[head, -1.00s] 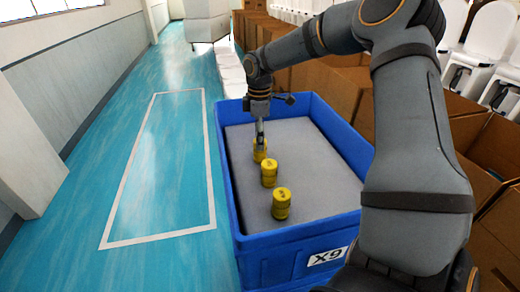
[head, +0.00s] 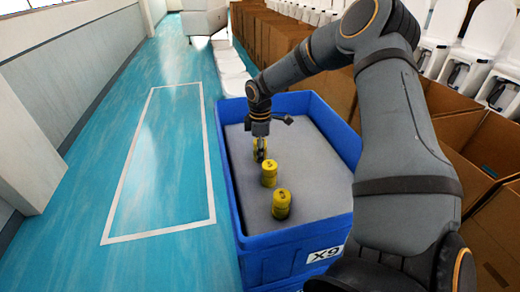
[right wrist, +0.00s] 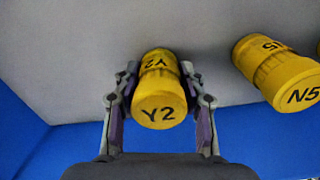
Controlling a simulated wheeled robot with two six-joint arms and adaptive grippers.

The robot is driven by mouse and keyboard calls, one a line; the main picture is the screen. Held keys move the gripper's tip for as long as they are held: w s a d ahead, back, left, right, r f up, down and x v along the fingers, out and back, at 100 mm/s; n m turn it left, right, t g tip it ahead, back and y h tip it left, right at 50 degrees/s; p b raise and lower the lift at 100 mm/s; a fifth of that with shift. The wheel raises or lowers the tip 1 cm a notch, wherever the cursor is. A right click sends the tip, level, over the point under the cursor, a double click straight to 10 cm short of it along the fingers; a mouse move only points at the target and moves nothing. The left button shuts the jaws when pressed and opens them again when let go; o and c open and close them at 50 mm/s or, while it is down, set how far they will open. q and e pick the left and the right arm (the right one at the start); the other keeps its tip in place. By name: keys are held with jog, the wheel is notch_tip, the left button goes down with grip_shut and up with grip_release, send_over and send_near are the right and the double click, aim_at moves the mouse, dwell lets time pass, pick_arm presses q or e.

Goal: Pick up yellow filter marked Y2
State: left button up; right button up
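Three yellow cylindrical filters stand in a row on the grey bed of a blue crate (head: 290,234). The farthest is the filter marked Y2 (right wrist: 159,100), mostly hidden by my gripper in the head view (head: 260,153). My right gripper (head: 262,158) is down at this filter. In the right wrist view, the right gripper's fingers (right wrist: 160,72) stand on either side of Y2, with narrow gaps seeming to show; the gripper looks open around it. My left gripper is in neither view.
The middle filter (head: 269,174), marked N5 in the right wrist view (right wrist: 282,75), stands close to Y2. The nearest filter (head: 281,204) is at the front. Blue walls edge the crate. Cardboard boxes (head: 300,68) stand right; the left floor is clear.

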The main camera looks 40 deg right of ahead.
jog(key=c, duration=0.6)
jog(key=shift+r, duration=0.1)
jog(key=shift+w+r, duration=0.1)
jog(key=shift+r, duration=0.2)
notch_tip(320, 180, up, 2)
jog(key=shift+a+r+b, duration=0.15)
jog(key=shift+r+b, duration=0.1)
jog(key=shift+b, duration=0.5)
jog(key=s+a+r+p, duration=0.8)
jog(key=a+r+p, duration=0.1)
jog(key=a+p, duration=0.2)
jog(key=shift+r+p, duration=0.35)
jog(key=shift+p, duration=0.1)
